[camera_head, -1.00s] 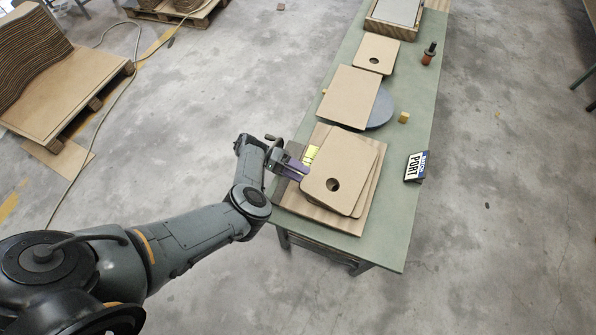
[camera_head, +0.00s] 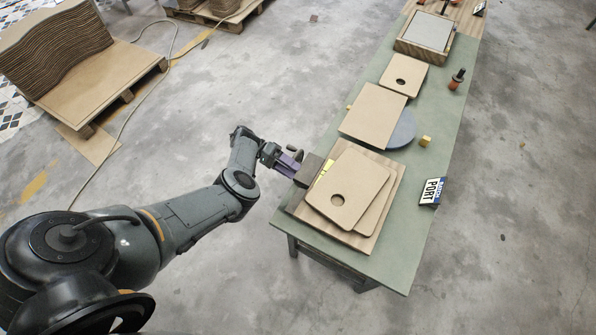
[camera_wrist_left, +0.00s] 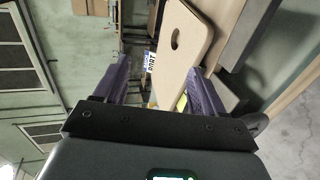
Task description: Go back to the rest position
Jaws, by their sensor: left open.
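My left gripper (camera_head: 289,161) is open, with purple fingers, at the left edge of the green table (camera_head: 395,265). It holds nothing and is left of the stacked tan boards, apart from them. The top board (camera_head: 345,180) has a round hole and lies askew over another board (camera_head: 377,212). Both rest on a striped wooden base (camera_head: 345,235). In the left wrist view, a tan board with a hole (camera_wrist_left: 185,60) shows beyond the spread fingers. My right gripper is not in view.
A dark block (camera_head: 309,170) sits by the base's left edge, close to my left fingers. Further back lie a plain board (camera_head: 373,115), a grey disc (camera_head: 402,130) and a smaller holed board (camera_head: 404,75). A sign (camera_head: 432,191) stands at right.

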